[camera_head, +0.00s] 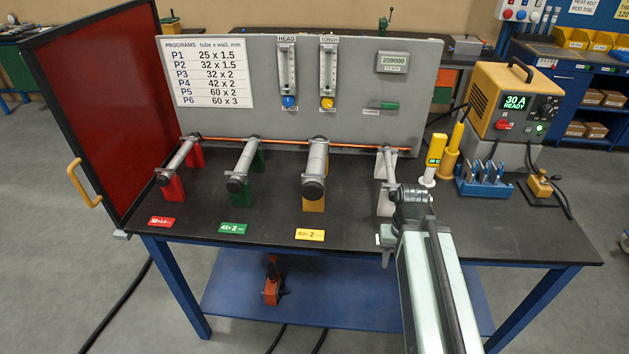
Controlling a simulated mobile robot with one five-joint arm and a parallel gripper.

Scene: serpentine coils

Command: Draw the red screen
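The red screen (115,100) is a dark-framed, see-through red panel standing upright at the left end of the bench, angled away from the front corner. A yellow handle (84,184) sticks out from its left, near-side frame edge. My arm reaches in from the lower right, and my gripper (387,250) hangs at the bench's front edge, beside the arm link. It is far to the right of the screen and its handle, touching neither. The fingers are small and partly hidden, so their opening is unclear.
The black-topped bench (270,222) carries several tubes on coloured stands in front of a grey panel (350,75). A yellow power unit (490,95), a blue rack (483,180) and yellow cylinders stand at the right. Open floor (50,270) lies left of the bench, with a black cable.

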